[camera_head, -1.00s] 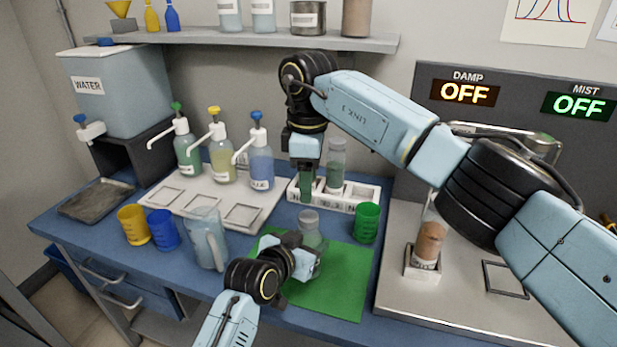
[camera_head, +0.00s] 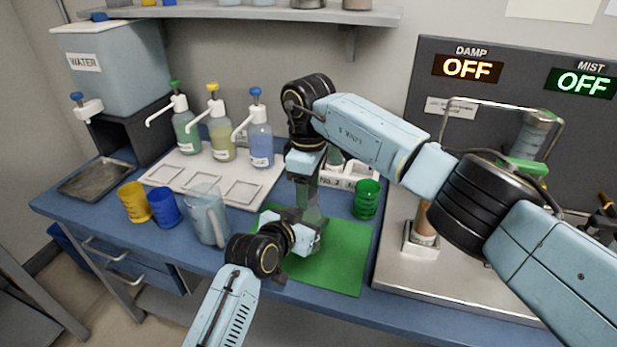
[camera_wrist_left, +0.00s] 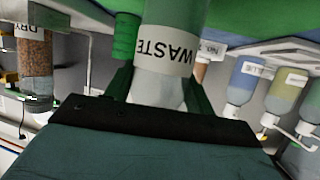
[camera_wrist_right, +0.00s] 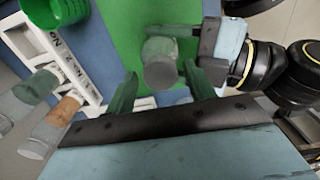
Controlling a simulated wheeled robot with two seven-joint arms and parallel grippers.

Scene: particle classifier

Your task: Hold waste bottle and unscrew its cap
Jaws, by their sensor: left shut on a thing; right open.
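The waste bottle (camera_wrist_left: 160,85), clear with a white WASTE label, is between the fingers of my left gripper (camera_head: 308,238), which is shut on it over the green mat (camera_head: 335,265). In the right wrist view its round translucent cap (camera_wrist_right: 160,62) faces the camera. My right gripper (camera_wrist_right: 160,92) is open, pointing down, with one finger on either side below the cap in that view. I see no clear contact between the fingers and cap. In the head view my right gripper (camera_head: 308,205) hides most of the bottle.
A green cup (camera_head: 367,200) and white rack (camera_head: 358,174) stand close behind the mat. A clear pitcher (camera_head: 205,215), blue cup (camera_head: 163,204) and yellow cup (camera_head: 134,203) stand left. A metal machine base (camera_head: 455,275) is at right.

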